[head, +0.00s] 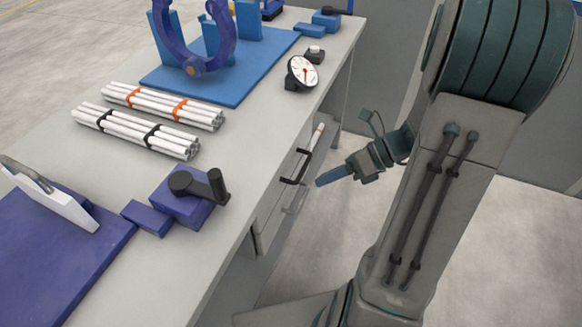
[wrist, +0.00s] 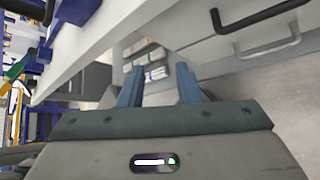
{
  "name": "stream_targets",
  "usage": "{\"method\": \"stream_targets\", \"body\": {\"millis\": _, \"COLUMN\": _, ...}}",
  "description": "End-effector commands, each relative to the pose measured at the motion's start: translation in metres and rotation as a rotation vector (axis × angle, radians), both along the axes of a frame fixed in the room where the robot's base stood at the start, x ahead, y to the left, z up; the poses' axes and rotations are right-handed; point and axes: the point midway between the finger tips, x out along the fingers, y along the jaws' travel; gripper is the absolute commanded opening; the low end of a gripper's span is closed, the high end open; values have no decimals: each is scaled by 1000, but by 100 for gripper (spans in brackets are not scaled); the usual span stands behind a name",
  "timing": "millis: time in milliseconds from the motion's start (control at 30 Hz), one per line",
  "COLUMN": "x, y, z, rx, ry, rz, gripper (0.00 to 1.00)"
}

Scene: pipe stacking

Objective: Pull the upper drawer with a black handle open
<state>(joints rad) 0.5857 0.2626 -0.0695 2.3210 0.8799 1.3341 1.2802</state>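The black handle (head: 297,167) is on the upper drawer, on the bench's right side in the head view. It also shows at the upper right of the wrist view (wrist: 262,18). The upper drawer front (wrist: 205,22) looks shut, though the bench edge hides part of it. A grey handle (head: 296,200) sits just below the black one. My gripper (head: 320,181) is beside the handles, to their right in the head view, apart from both. In the wrist view its two blue fingers (wrist: 158,84) are spread with nothing held between them.
The bench top (head: 245,155) overhangs the drawers. Pipe bundles (head: 135,132), a dial gauge (head: 301,72) and a purple block with a black lever (head: 190,195) stand on it. Banded pipes (wrist: 148,62) lie in an open space under the bench. The floor right of the bench is clear.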

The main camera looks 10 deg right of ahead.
Motion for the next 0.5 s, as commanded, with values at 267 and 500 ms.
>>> {"method": "stream_targets", "body": {"millis": 267, "x": 45, "y": -66, "z": -76, "rx": 464, "ry": 429, "rz": -588, "gripper": 30}}
{"method": "stream_targets", "body": {"millis": 500, "x": 57, "y": -89, "z": -92, "rx": 619, "ry": 545, "rz": -738, "gripper": 30}}
